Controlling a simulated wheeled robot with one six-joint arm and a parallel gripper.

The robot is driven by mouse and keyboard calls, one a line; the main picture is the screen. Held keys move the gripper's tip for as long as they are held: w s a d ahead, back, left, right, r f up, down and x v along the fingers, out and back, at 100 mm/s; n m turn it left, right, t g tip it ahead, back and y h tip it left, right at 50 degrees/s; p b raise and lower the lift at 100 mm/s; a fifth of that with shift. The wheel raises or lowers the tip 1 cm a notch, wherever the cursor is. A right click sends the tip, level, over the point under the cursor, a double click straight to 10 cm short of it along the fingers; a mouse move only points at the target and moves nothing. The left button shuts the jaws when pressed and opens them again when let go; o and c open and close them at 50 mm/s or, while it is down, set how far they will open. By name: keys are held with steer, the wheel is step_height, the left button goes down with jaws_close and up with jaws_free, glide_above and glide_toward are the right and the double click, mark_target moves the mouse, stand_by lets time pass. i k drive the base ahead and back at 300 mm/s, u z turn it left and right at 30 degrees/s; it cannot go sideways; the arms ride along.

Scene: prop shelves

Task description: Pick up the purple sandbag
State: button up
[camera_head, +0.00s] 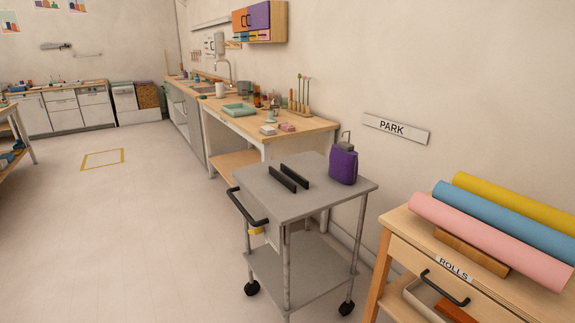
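The purple sandbag (343,166) stands upright on the grey top of a metal cart (300,203), near its back right corner. It has a dark grey top part and a thin loop handle above it. My gripper does not show in the head camera view, so I cannot see whether it holds anything.
Two black bars (288,177) lie on the cart top left of the sandbag. A wooden stand (398,217) with coloured rolls (500,220) is at the right. A wooden workbench (285,136) stands behind the cart. The floor (130,230) at the left is clear.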

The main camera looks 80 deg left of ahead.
mark_target(343, 167)
steer(key=u, duration=2.2)
steer(key=i, duration=1.65)
steer(key=z, duration=0.35)
